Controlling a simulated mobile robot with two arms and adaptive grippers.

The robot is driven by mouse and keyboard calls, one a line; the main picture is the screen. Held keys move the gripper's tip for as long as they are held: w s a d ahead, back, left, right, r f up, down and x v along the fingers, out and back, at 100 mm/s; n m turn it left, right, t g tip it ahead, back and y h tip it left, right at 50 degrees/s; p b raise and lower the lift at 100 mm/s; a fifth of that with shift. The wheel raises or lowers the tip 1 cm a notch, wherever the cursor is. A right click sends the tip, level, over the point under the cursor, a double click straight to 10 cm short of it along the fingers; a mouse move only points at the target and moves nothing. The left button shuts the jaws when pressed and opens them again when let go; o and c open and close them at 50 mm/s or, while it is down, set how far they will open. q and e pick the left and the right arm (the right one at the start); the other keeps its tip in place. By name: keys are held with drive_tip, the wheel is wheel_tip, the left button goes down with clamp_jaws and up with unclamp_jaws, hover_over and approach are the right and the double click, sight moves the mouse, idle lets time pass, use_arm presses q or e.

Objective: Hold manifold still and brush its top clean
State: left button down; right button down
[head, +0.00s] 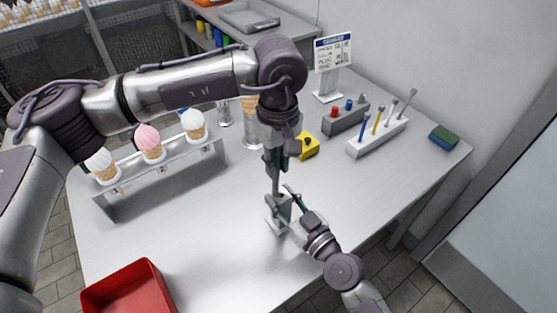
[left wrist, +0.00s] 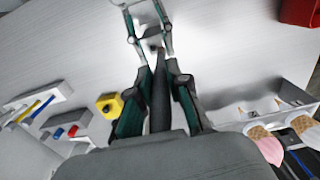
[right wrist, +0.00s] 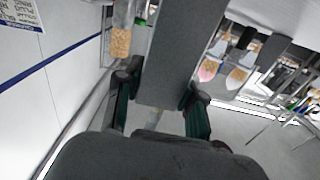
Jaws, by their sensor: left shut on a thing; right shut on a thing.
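The manifold (head: 279,211) is a small grey block at the table's front, near the middle of the head view. It fills the upper middle of the right wrist view (right wrist: 165,50). My right gripper (head: 288,203) reaches it from the lower right and is shut on it. My left gripper (head: 274,172) points down from above and is shut on a dark, slim handle (left wrist: 160,95), which looks like the brush's. A thin stem (head: 276,186) runs down from it to the manifold's top. The fingers hide the bristles, so I cannot tell whether they touch.
A yellow block with a black knob (head: 308,146) stands behind the grippers. A white tool rack (head: 378,142), a grey knob block (head: 343,121) and a sponge (head: 443,138) are to the right. A cone rack (head: 165,168) and a red tray (head: 127,290) are left. The front right is clear.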

use_arm(q)
drive_tip(key=shift+d, duration=0.1)
drive_tip(key=shift+w+d, duration=0.65)
drive_tip(key=shift+d, duration=0.15)
drive_tip(key=shift+a, duration=0.1)
drive_tip(key=shift+s+a+f, duration=0.1)
drive_tip(key=shift+s+a, duration=0.6)
drive_tip(key=shift+a, duration=0.1)
drive_tip(key=shift+w+d, duration=0.1)
drive_tip(key=shift+w+d, duration=0.55)
drive_tip(key=shift+d, duration=0.25)
drive_tip(key=shift+r, duration=0.25)
